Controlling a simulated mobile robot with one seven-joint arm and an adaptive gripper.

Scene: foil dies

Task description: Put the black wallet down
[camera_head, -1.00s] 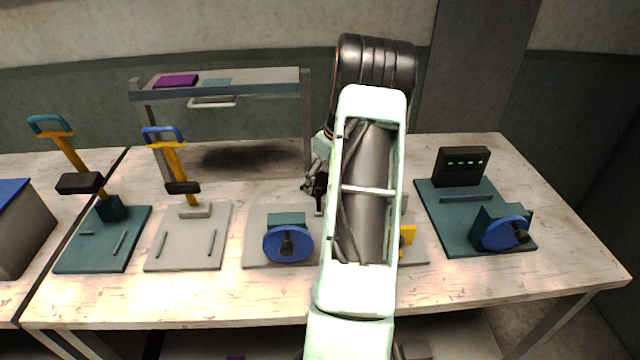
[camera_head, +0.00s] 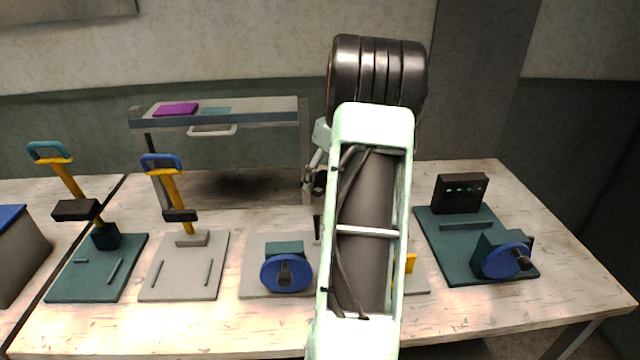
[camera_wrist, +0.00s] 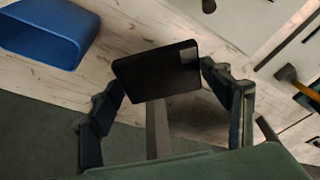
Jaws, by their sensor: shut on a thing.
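The black wallet (camera_wrist: 150,76) is a flat dark slab with a small lighter grey patch at one corner. In the wrist view it lies between the two fingers of my gripper (camera_wrist: 160,80), which is shut on it. Pale wooden tabletop shows beyond it. In the head view my gripper (camera_head: 318,182) shows only in part, left of my forearm and in front of the raised shelf's right leg. I cannot make out the wallet in the head view.
A raised shelf (camera_head: 260,117) bears a purple flat item (camera_head: 176,109) and a teal one (camera_head: 217,111). Lever presses, blue-wheeled devices and a dark box with green lights (camera_head: 459,192) stand on the table (camera_head: 570,265).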

